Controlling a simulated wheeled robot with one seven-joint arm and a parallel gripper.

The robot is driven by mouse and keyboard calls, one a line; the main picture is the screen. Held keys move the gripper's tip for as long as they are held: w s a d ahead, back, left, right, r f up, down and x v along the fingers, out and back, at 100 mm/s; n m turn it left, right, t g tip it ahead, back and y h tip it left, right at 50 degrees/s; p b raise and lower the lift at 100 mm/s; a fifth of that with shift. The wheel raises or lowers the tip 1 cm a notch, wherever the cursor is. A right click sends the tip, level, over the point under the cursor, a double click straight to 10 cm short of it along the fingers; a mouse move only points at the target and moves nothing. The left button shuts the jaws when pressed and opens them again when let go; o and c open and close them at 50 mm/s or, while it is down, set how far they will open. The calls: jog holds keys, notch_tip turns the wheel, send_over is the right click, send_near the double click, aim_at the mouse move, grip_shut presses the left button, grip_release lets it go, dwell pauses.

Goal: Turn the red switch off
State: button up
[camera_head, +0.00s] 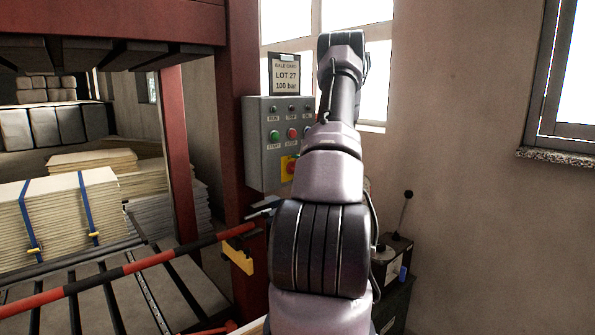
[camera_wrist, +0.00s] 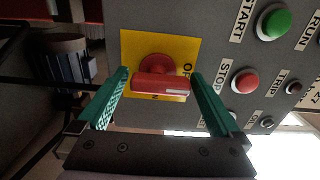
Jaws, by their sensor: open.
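The red switch (camera_wrist: 160,86) is a rotary handle on a yellow plate (camera_wrist: 132,45). In the wrist view its bar lies across the picture, with a pale mark at the right end. Letters "OF" show at the plate's right edge, and another label below the bar is partly hidden. My gripper (camera_wrist: 160,74) is open, its green fingers on either side of the bar. I cannot tell whether they touch it.
A green START button (camera_wrist: 274,22) and a red STOP button (camera_wrist: 245,81) are close to the right finger. A red and black bar (camera_head: 130,267) crosses the lower left. A lever box (camera_head: 395,262) stands at right. A red post (camera_head: 243,100) stands left of the control box.

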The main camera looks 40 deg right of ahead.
jog(key=s, duration=1)
jog(key=shift+s+d, duration=0.2)
jog(key=shift+d, duration=0.2)
jog(key=a+r+n+g+y, duration=0.3)
jog(key=a+r, duration=0.1)
jog(key=a, duration=0.6)
jog(key=a+r+n+g+y, duration=0.3)
jog(key=a+r+g, duration=0.1)
jog(key=a, duration=0.6)
jog(key=a+r+n+g+y, duration=0.3)
jog(key=a+r, duration=0.2)
jog(key=a, duration=0.5)
jog(key=s+a+r+n+h, duration=0.2)
jog(key=s+a+r+h, duration=0.2)
jog(key=s, duration=0.4)
jog(key=s+a+r+n+h, duration=0.1)
jog(key=s+a+r+h, duration=0.3)
jog(key=s, duration=0.5)
jog(key=shift+a+n+g+h, duration=0.3)
jog(key=shift+a+n+g, duration=0.1)
jog(key=shift+a, duration=0.65)
